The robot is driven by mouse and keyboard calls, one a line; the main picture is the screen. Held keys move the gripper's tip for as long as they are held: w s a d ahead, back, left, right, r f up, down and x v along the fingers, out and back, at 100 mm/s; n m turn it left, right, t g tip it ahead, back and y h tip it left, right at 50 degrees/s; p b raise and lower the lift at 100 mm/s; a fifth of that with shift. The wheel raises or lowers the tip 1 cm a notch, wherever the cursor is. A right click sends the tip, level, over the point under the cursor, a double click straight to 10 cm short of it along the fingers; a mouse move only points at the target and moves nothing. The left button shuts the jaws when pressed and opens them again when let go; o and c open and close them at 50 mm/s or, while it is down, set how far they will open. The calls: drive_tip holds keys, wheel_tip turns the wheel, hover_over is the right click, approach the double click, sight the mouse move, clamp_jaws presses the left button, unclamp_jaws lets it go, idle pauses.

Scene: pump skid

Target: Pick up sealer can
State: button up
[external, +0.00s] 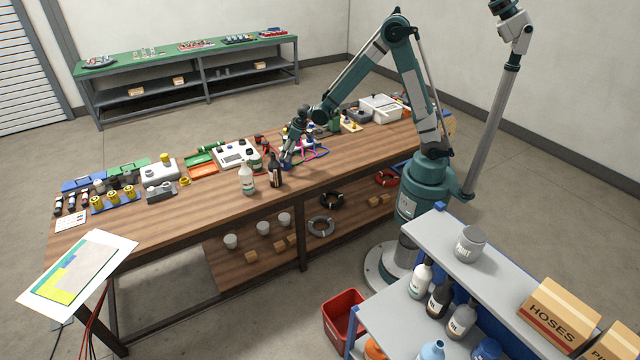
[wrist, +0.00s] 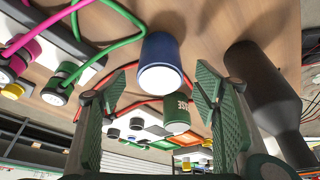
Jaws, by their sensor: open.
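My gripper (external: 288,160) is open and low over the wooden bench, beside a dark bottle (external: 275,171). In the wrist view, its green padded fingers (wrist: 159,92) are spread apart with nothing held between them. A blue can with a white end (wrist: 160,64) shows in the gap between the fingertips. A green can with small lettering (wrist: 177,112) shows beyond it, partly beside the right finger. No readable label tells me which can is the sealer can. The dark bottle also fills the right of the wrist view (wrist: 262,85).
A white bottle (external: 247,180) stands left of the dark bottle. Pink and green cables (wrist: 85,20) and a red cable lie close to the left finger. Trays and fittings line the bench's back. The bench (external: 205,215) has bare wood along its front left.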

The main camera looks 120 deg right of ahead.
drive_tip(key=shift+f, duration=0.1)
idle(0.3)
drive_tip(key=shift+b+x, duration=0.35)
drive_tip(key=shift+x, duration=2.25)
drive_tip(key=shift+w, duration=0.1)
drive_tip(key=shift+c, duration=0.5)
drive_tip(key=c, duration=1.1)
